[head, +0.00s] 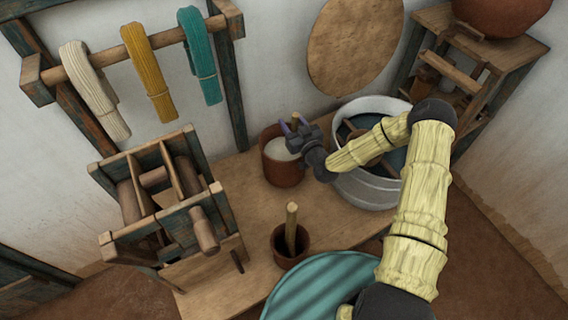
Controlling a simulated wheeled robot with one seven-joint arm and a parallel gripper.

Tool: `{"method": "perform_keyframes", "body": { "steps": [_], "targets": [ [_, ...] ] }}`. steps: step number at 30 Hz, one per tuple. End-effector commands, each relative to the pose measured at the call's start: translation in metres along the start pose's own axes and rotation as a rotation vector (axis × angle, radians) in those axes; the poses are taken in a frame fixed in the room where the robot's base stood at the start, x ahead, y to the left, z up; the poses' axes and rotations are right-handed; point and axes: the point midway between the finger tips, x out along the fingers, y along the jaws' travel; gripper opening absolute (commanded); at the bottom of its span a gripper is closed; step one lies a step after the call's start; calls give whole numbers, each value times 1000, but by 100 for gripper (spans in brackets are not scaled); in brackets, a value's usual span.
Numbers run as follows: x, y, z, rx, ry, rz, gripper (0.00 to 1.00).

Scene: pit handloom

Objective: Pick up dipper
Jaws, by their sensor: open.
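A brown clay pot (283,172) with pale liquid in it stands on the bench. A wooden handle tip (295,119), perhaps the dipper's, shows at its far rim, between my gripper's fingers as seen from here. My gripper (294,126) is open over the right side of this pot. I cannot tell if the fingers touch the handle, and its lower part is hidden. A second wooden handle (291,228) stands upright in a smaller brown cup (277,251) nearer the front, apart from my gripper.
A grey metal tub (366,188) with dark liquid stands right of the pot, under my forearm. A wooden frame with rollers (165,215) stands at left. A round teal surface (318,288) lies in front. Yarn hanks (150,75) hang behind. A shelf (500,52) stands back right.

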Motion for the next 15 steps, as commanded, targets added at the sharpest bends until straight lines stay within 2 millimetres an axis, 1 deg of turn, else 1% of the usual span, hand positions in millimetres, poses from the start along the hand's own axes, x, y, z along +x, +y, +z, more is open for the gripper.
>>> {"method": "perform_keyframes", "body": {
  "steps": [7, 8, 12, 14, 15],
  "targets": [
    [0, 0, 0, -1, 0, 0, 45],
    [0, 0, 0, -1, 0, 0, 43],
    [0, 0, 0, -1, 0, 0, 16],
    [0, 0, 0, -1, 0, 0, 4],
    [0, 0, 0, -1, 0, 0, 0]
  ]
}}
